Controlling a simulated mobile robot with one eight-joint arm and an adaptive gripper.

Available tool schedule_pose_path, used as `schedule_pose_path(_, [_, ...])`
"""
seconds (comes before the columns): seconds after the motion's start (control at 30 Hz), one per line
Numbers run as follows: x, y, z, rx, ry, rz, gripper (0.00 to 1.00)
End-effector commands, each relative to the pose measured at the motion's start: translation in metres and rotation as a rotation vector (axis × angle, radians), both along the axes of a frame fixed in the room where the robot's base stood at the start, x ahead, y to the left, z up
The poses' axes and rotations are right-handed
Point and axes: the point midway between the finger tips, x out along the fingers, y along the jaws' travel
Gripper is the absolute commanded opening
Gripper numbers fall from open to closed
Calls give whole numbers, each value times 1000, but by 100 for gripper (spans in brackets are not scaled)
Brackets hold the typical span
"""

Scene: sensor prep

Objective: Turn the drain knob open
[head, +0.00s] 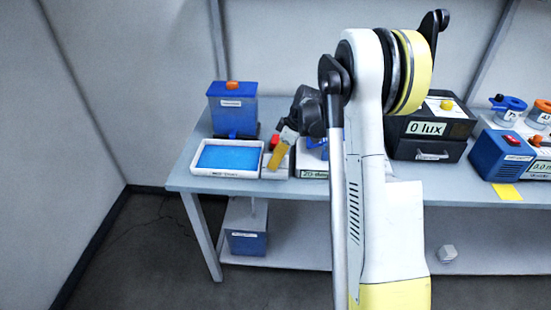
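A blue tank (232,112) with a white label stands at the back left of the bench. An orange knob (232,86) sits on its lid. A white tray (226,173) holding blue liquid is in front of the tank. A small red part (274,141) shows right of the tray, partly hidden by my gripper. I cannot tell which part is the drain knob. My gripper (280,158) points down just right of the tray, with a yellow part at its end. Whether it is open, or touches anything, is too small to tell.
My arm hides the middle of the bench (470,188). A blue container (247,242) is on the lower shelf. The floor at left is clear.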

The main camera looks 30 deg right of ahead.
Motion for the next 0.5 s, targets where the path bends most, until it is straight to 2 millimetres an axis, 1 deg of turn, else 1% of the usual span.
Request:
schedule_pose_path(0.3, [0,-1,3,0,-2,-2,49])
schedule_pose_path(0.37, [-1,-3,8,0,-2,-2,49])
schedule_pose_path(0.47, [-5,-8,23,0,-2,-2,49])
schedule_pose_path(0.5, [-8,-10,31,0,-2,-2,49])
